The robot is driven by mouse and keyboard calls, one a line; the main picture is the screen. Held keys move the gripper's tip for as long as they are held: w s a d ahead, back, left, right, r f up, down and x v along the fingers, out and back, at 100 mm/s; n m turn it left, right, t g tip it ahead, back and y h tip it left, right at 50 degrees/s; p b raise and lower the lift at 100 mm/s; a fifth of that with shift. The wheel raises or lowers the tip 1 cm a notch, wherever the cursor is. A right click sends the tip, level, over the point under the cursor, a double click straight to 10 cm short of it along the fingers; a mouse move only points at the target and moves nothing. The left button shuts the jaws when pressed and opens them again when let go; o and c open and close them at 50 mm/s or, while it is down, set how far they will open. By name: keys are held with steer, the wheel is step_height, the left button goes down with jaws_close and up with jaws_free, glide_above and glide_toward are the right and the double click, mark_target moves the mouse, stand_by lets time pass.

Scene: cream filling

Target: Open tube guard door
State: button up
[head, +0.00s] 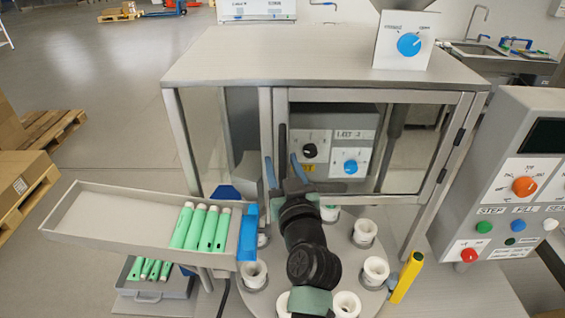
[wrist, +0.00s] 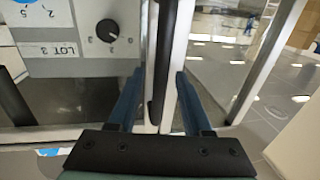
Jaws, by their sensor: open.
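The guard door (head: 380,96) is a clear panel in a grey metal frame on the front of the machine. It looks closed, with dark hinges on its right edge. A dark upright bar handle (head: 283,138) is on its left edge. My gripper (head: 283,165) is open in front of the handle, one blue finger on each side of it. In the wrist view the handle (wrist: 164,50) runs down between the spread fingers of my gripper (wrist: 158,78). I cannot tell whether a finger touches it.
A rotary table (head: 338,253) with several white holders lies below my arm. A tray (head: 100,216) of green tubes stands at left, a yellow post (head: 406,278) at right. A control panel (head: 515,245) stands right of the door. Dials (head: 350,167) show behind the glass.

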jaws_close()
stand_by(1.4)
